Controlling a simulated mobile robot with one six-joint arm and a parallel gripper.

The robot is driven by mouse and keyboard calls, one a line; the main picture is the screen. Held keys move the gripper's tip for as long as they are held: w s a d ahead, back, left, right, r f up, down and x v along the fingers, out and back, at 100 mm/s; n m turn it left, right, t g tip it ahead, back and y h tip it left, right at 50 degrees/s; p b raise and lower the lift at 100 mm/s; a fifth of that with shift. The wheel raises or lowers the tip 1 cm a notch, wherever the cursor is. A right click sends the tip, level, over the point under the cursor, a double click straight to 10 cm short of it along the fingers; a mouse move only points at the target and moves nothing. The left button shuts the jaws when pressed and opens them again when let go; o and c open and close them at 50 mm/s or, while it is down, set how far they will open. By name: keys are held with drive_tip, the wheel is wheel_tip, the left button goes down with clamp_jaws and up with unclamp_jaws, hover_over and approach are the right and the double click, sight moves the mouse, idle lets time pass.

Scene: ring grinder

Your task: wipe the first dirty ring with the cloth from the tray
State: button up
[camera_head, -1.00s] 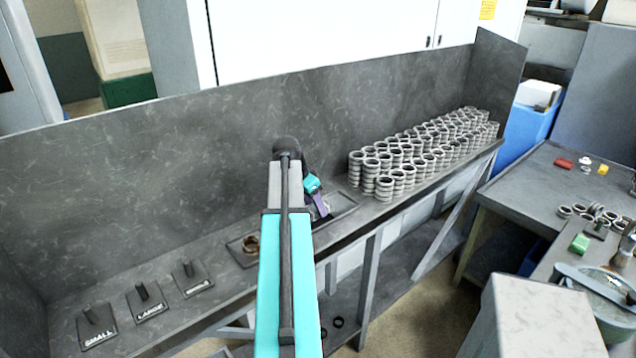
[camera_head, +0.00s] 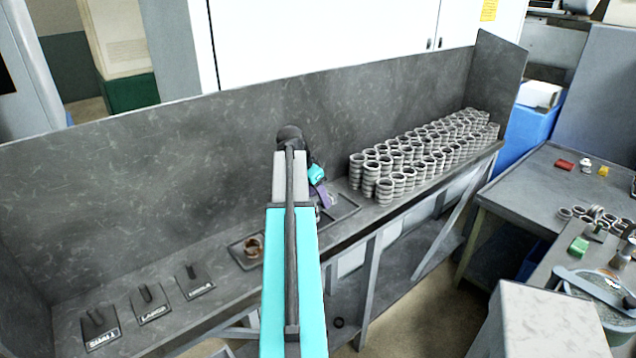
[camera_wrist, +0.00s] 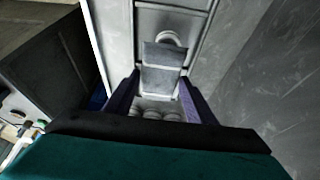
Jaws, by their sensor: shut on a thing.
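A brown, dirty-looking ring (camera_head: 253,246) sits at the left end of the dark tray (camera_head: 346,208) on the bench. My gripper (camera_head: 323,197) is low over the tray's right part, partly behind my arm. In the wrist view my gripper (camera_wrist: 161,92) has its purple fingers either side of a grey, folded-looking cloth (camera_wrist: 162,66), and is shut on it. A pale ring (camera_wrist: 170,37) stands just beyond the cloth in the wrist view, partly covered by it. I cannot tell whether cloth and ring touch. My arm hides the tray's middle.
Stacks of grey rings (camera_head: 420,160) fill the bench to the right of the tray. Plates with pegs, labelled SMALL (camera_head: 100,328) and LARGE (camera_head: 153,302), stand with a third (camera_head: 195,281) at the left. A back wall (camera_head: 150,190) runs behind the bench.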

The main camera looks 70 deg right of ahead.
drive_tip(key=shift+r+p, duration=0.95)
drive_tip(key=shift+r, duration=1.15)
drive_tip(key=shift+s, duration=0.1)
